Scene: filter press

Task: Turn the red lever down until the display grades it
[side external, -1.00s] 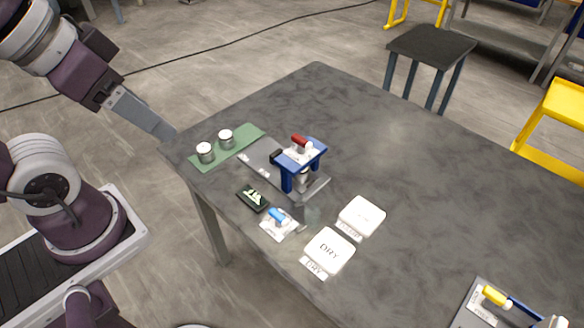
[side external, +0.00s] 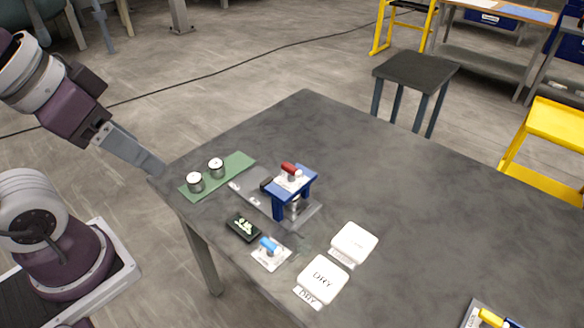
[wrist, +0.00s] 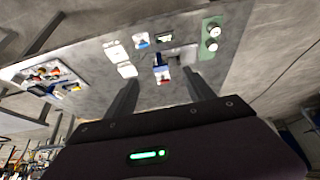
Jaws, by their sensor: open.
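The red lever (side external: 290,169) sits on top of a blue press frame (side external: 294,185) on a grey base plate; a cylinder shows under the frame. In the wrist view the frame (wrist: 162,74) is small, ahead between the fingers. A small black display (side external: 243,227) with pale green marks, too small to read, lies in front of the press. My gripper (side external: 158,170) is near the table's left corner, well apart from the press and touching nothing. In the wrist view its two fingers (wrist: 162,82) are spread with nothing between them.
A blue-handled valve plate (side external: 270,252) is near the display. A green mat (side external: 232,170) holds two metal cups. Two white trays, one marked DRY (side external: 323,280), lie to the right. A yellow-handled device (side external: 490,318) is at the lower right. The table's far right is clear.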

